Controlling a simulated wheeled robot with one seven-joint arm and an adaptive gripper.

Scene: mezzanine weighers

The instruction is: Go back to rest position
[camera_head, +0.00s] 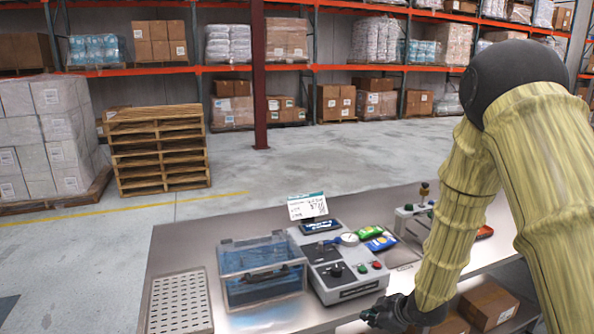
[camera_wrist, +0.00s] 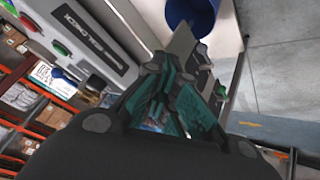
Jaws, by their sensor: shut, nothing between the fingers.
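My gripper (camera_head: 392,313) is low at the front of the grey bench (camera_head: 225,237), just right of the grey weigher box (camera_head: 350,293). In the wrist view my gripper (camera_wrist: 178,72) shows its dark and teal fingers closed together with nothing between them. The grey box (camera_wrist: 92,42) with its printed label and buttons lies to the upper left there. My arm, in a yellowish ribbed sleeve, comes down from the upper right in the head view and covers part of the bench.
A blue round container (camera_wrist: 192,14) shows in the wrist view. Pallets (camera_head: 160,150) stand on the floor.

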